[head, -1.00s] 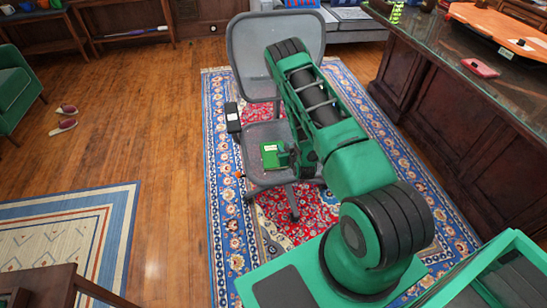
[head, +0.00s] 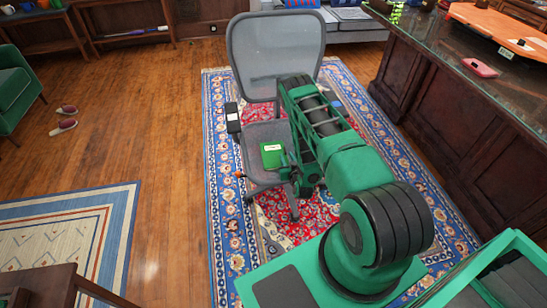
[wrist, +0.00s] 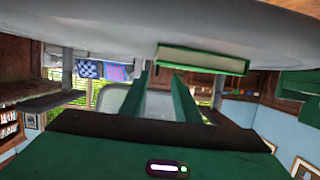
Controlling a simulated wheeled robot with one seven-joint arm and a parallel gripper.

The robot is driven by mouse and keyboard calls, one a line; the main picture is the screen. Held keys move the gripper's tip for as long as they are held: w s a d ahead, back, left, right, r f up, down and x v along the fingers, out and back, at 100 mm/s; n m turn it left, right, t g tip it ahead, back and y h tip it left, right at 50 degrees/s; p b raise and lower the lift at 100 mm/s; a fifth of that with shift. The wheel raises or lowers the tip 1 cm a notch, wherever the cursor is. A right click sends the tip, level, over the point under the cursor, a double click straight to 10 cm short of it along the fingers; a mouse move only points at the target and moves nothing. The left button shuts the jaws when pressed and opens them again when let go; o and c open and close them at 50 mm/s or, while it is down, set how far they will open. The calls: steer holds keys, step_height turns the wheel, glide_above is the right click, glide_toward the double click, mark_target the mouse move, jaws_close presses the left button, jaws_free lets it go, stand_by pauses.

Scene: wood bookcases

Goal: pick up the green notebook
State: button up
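The green notebook (head: 271,154) lies flat on the seat of the grey office chair (head: 258,130), near its front right part. In the wrist view, which appears upside down, the notebook (wrist: 203,60) shows edge-on against the grey seat, with pale pages between green covers. My gripper (wrist: 163,80) has two green fingers standing apart with nothing between them. The notebook is beyond the fingertips, toward the right finger, and looks apart from them. In the head view my arm reaches down to the right side of the seat and mostly hides the gripper.
A black armrest (head: 233,118) stands left of the seat, and the mesh backrest (head: 275,50) rises behind it. A dark wood desk (head: 450,110) with a glass top is at the right. The wooden floor (head: 165,130) at the left is largely clear.

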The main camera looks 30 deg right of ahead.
mark_target(285, 151)
steer(key=x, duration=0.5)
steer(key=shift+d+r, duration=0.25)
steer(key=shift+d, duration=0.05)
jaws_close()
